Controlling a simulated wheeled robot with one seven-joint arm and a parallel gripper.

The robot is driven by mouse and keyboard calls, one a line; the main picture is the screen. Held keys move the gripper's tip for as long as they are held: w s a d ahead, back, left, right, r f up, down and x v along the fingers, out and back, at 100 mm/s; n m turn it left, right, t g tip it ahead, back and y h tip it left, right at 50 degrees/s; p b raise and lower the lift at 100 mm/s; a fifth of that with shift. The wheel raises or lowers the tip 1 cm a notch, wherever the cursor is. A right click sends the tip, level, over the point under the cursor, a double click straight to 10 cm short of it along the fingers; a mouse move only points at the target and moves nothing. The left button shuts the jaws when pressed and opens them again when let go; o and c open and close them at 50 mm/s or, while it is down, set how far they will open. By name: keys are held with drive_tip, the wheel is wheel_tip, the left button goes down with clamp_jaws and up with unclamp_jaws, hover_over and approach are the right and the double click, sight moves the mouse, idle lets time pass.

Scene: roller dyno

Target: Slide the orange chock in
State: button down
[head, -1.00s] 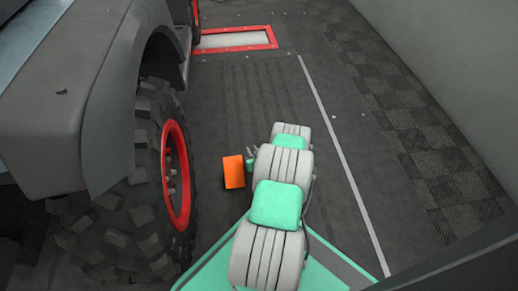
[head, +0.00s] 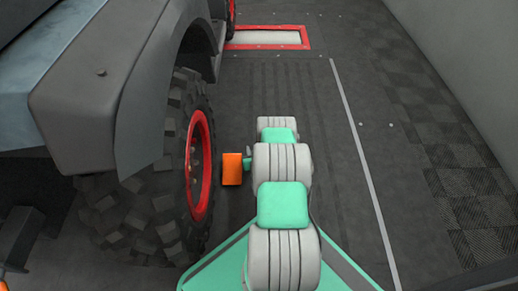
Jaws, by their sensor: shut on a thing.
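The orange chock (head: 232,169) is just right of the red-rimmed wheel (head: 160,170), with a narrow gap of floor showing between it and the red rim. My gripper (head: 247,160) is at the chock's right side, shut on it, and mostly hidden behind my grey and green arm. Only a small part of the jaws shows. The chock's underside is hidden, so I cannot tell whether it touches the floor.
The dark vehicle body (head: 120,90) overhangs the wheel on the left. A red-framed roller opening (head: 305,38) lies in the floor ahead. The dark floor (head: 330,160) on the right is clear, with a pale line (head: 365,165) and a wall beyond.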

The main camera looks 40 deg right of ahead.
drive_tip(key=shift+w+a+f, duration=0.15)
drive_tip(key=shift+w+a, duration=1.35)
drive_tip(key=shift+a, duration=0.2)
drive_tip(key=shift+w+a+f, duration=0.15)
drive_tip(key=shift+w+a, duration=1.35)
drive_tip(key=shift+a, duration=0.2)
